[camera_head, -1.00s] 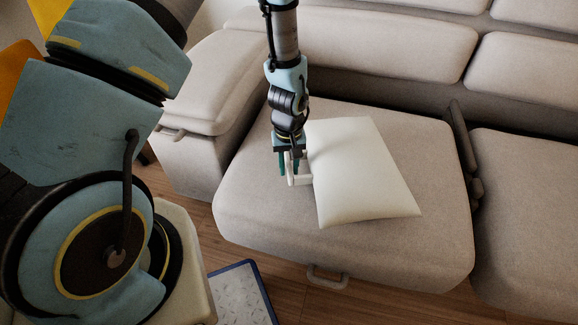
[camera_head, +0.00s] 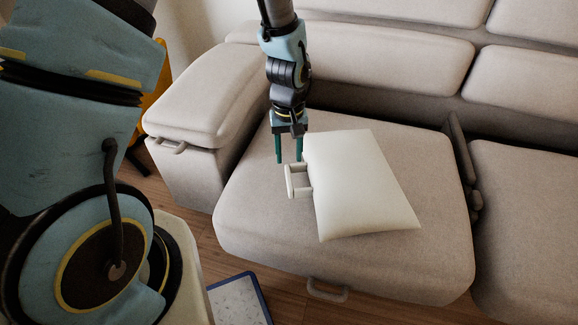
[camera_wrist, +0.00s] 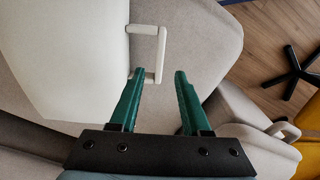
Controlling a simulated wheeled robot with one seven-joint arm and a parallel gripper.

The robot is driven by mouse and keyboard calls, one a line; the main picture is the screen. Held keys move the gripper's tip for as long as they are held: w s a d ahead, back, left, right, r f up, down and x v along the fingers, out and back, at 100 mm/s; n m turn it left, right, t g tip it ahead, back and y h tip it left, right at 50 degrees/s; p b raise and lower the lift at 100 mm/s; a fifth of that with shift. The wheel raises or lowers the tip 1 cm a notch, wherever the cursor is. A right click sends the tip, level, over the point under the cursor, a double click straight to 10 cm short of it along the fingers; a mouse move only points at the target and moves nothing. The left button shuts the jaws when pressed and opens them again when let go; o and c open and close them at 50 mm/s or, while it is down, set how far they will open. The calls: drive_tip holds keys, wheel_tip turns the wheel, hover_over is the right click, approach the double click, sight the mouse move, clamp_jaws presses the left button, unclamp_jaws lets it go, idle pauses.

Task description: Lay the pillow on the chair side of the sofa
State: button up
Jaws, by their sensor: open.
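The cream pillow (camera_head: 360,185) lies flat on the left seat cushion (camera_head: 260,240) of the beige sofa, on the side nearer the yellow chair. Its white loop handle (camera_head: 291,181) sticks out from its left edge. My gripper (camera_head: 289,158) is open and empty, fingers pointing down, just above and behind the handle. In the wrist view, the pillow (camera_wrist: 70,50) fills the upper left, and its handle (camera_wrist: 162,48) reaches toward the gap between the fingertips (camera_wrist: 160,74). One fingertip overlaps the handle's end in that view; whether they touch, I cannot tell.
The sofa's armrest (camera_head: 205,90) stands left of the seat, and backrests rise behind. The yellow chair (camera_head: 157,90) is partly hidden behind my arm; its black foot shows in the wrist view (camera_wrist: 295,72). A blue-edged mat (camera_head: 238,300) lies on the wooden floor.

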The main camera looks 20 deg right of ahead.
drive_tip(key=w+a+r+n, duration=0.1)
drive_tip(key=w+a+r, duration=0.4)
drive_tip(key=a+r, duration=0.35)
drive_tip(key=s+a+r, duration=0.1)
drive_tip(key=a+r, duration=0.3)
drive_tip(key=a, duration=0.6)
drive_tip(key=s+a+r+n+t, duration=0.1)
drive_tip(key=a+r, duration=0.3)
drive_tip(key=a, duration=0.6)
drive_tip(key=shift+s+a+r+t, duration=0.15)
drive_tip(key=shift+a+r+t, duration=0.15)
drive_tip(key=shift+a, duration=0.1)
